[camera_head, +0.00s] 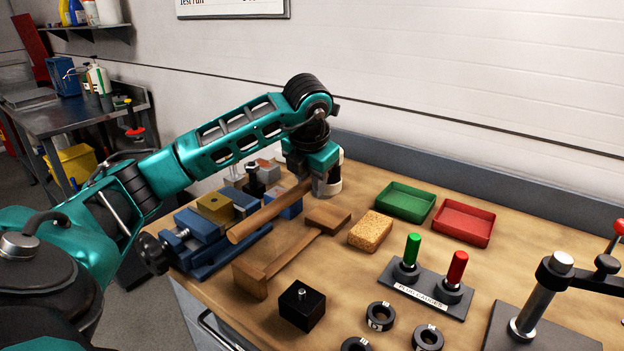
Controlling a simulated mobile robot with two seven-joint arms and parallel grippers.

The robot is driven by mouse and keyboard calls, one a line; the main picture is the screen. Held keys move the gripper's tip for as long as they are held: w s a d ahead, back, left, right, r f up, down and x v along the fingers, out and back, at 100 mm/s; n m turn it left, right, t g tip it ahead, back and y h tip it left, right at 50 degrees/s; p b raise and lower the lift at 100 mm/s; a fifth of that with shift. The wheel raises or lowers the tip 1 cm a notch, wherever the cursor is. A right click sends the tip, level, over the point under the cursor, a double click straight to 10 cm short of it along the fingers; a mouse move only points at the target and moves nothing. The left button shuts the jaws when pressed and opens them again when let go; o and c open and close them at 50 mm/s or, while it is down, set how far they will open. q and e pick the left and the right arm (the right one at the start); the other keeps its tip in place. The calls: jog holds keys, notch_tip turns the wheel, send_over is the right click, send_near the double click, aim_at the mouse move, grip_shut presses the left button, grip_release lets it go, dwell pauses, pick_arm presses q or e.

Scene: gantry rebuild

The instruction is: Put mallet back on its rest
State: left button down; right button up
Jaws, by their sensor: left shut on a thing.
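My left gripper (325,187) is at the back middle of the bench and is shut on the wooden mallet (268,213). The mallet's round handle sticks out to the lower left, above the bench and past the blue vise (205,243). The gripper hides the mallet's other end; I cannot make out its head. A wooden rest (292,255), a bar with a block at each end, lies in front of and below the mallet. The handle looks apart from it, though the height between them is hard to tell. My right gripper is out of view.
A sponge (370,230), a green tray (405,202) and a red tray (463,223) lie to the right. A black block (301,306), a plug gauge stand (425,287), several black rings (380,316) and a black clamp fixture (540,295) occupy the front and right.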

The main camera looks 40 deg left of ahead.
pick_arm(q)
jog(key=shift+f, duration=0.2)
jog(key=shift+f+b, duration=2.1)
jog(key=shift+f, duration=0.7)
jog(key=shift+f+b, duration=0.25)
jog(key=shift+b, duration=0.15)
jog(key=c, duration=1.2)
grip_release()
jog(key=o, duration=0.4)
